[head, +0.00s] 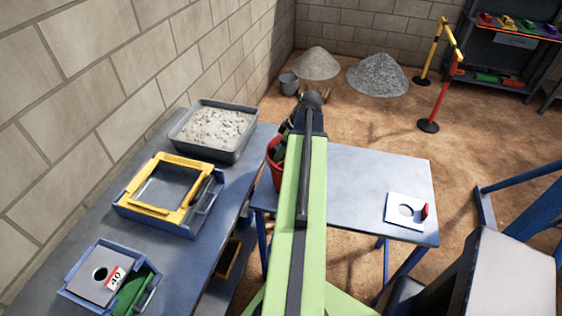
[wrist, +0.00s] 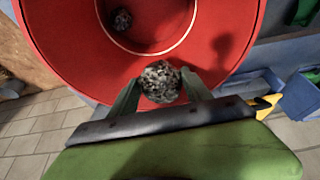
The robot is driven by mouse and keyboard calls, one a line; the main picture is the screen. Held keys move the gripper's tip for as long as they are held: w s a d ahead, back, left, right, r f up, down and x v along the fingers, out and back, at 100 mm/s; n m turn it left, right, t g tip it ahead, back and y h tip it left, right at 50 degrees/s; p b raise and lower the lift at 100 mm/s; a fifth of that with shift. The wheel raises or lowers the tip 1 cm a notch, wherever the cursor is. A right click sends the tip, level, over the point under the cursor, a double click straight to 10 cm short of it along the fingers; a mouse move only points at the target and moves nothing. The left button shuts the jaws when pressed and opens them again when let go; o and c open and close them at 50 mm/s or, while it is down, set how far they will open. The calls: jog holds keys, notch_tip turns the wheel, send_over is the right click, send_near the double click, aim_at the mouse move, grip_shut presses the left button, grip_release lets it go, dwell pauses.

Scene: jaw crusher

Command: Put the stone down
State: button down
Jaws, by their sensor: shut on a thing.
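My gripper (wrist: 160,88) is shut on a rough, speckled grey stone (wrist: 161,80) in the wrist view. The stone shows between the two green fingers, over the near rim side of a red bucket (wrist: 230,28). A second dark speckled stone (wrist: 122,19) lies inside the bucket. The held stone cannot be made out in the head view.
A grey tray of pale gravel (head: 212,128), a yellow-framed blue box (head: 165,190) and a blue box labelled 40 (head: 110,275) stand on the left table.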

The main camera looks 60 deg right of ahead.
notch_tip(320, 180, down, 4)
jog(key=b, duration=0.4)
jog(key=shift+f, duration=0.15)
jog(key=shift+r, duration=0.25)
jog(key=shift+c, duration=2.3)
grip_release()
jog(key=p+v, duration=1.1)
jog(key=v, duration=0.1)
